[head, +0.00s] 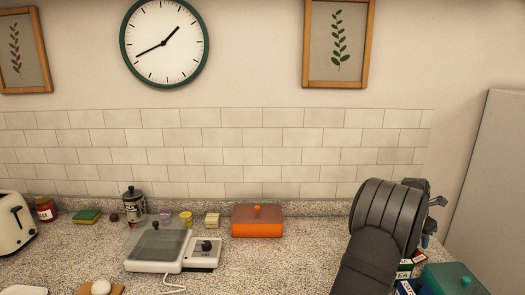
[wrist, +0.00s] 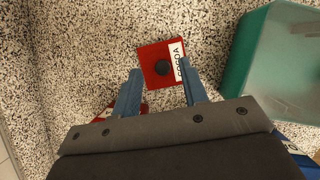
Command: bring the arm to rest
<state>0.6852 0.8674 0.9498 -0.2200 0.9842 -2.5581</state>
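My gripper (wrist: 161,70) shows in the wrist view as two blue fingers standing apart. In the head view my dark arm rises at the right over the counter, and my wrist mostly hides the gripper (head: 427,240).
A teal container (head: 455,279) and a TEA box (head: 404,270) stand close by my arm at the lower right. An orange lidded box (head: 257,222) and a kitchen scale (head: 160,246) stand to the left. A grey panel (head: 493,185) rises at far right.

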